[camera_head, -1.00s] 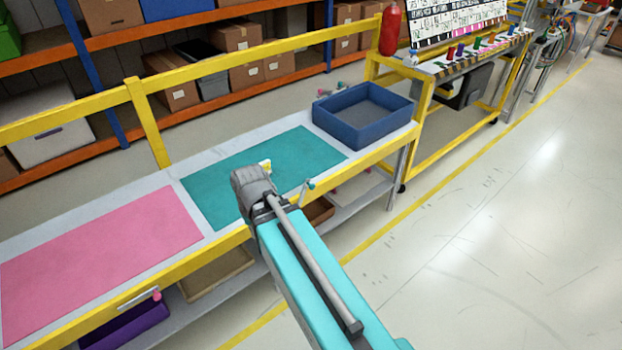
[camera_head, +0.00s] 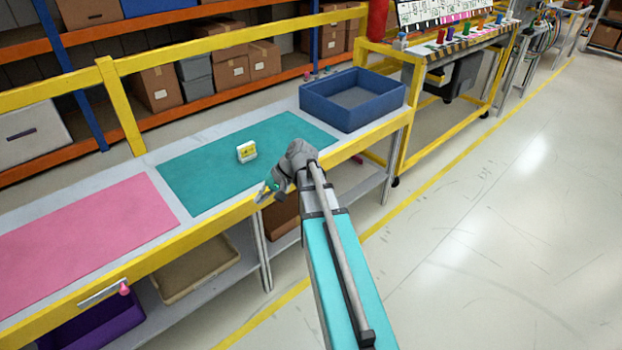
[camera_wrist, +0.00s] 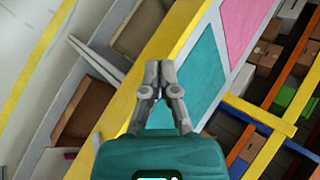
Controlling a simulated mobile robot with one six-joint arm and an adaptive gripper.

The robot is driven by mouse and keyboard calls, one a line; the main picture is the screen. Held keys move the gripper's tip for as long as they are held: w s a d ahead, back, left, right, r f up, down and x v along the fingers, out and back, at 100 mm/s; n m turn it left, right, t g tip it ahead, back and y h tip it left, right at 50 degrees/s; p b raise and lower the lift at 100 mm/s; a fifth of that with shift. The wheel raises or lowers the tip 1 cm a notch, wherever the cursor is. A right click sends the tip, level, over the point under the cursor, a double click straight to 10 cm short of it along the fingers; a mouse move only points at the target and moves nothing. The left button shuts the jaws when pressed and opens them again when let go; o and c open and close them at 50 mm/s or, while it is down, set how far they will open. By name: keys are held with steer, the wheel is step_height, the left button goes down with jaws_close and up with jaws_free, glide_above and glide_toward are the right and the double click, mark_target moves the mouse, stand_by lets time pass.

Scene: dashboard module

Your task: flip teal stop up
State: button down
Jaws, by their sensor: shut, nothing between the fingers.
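The teal stop is a short grey bar (camera_head: 262,191) with a small teal knob (camera_head: 273,186), at the yellow front rail (camera_head: 232,212) below the teal mat. Its bar looks steep, standing up rather than lying along the rail; part of it is hidden by my gripper. My gripper (camera_head: 279,186) is beside the knob on its right, very close; I cannot tell whether they touch. In the wrist view the two fingers of my gripper (camera_wrist: 160,68) are together, with nothing between them. The stop cannot be made out there.
A white-and-yellow box (camera_head: 246,152) stands on the teal mat (camera_head: 205,178). A blue bin (camera_head: 350,118) is at the table's right end. A pink-knobbed stop (camera_head: 103,291) lies along the rail at left. Bins sit on the shelf below; the floor at right is clear.

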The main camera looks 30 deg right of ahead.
steer(key=w+d+f+m+t+y+b, duration=0.2)
steer(key=d+t+b, duration=0.1)
steer(key=d+b, duration=0.4)
steer(key=w+d+f+m+t+y+b, duration=0.1)
steer(key=w+d+f+t+y+b, duration=0.15)
steer(key=d+b, duration=0.45)
steer(key=s+d+m+t+b, duration=0.1)
steer(key=d+t+b, duration=0.1)
steer(key=d, duration=0.4)
steer(key=s+d+f+m+t+b, duration=0.1)
steer(key=d+t+b, duration=0.1)
steer(key=d, duration=0.5)
steer(key=s+d+m+t+y+b, duration=0.1)
steer(key=d+t+b, duration=0.1)
steer(key=d, duration=0.4)
steer(key=shift+s+d+f+b, duration=0.25)
steer(key=shift+s+d+b, duration=0.1)
steer(key=shift+b, duration=0.2)
steer(key=shift+a, duration=0.1)
steer(key=s+a+p+x, duration=0.2)
steer(key=x, duration=1)
steer(key=shift+w+a+r+p, duration=0.25)
steer(key=shift+r+p, duration=0.05)
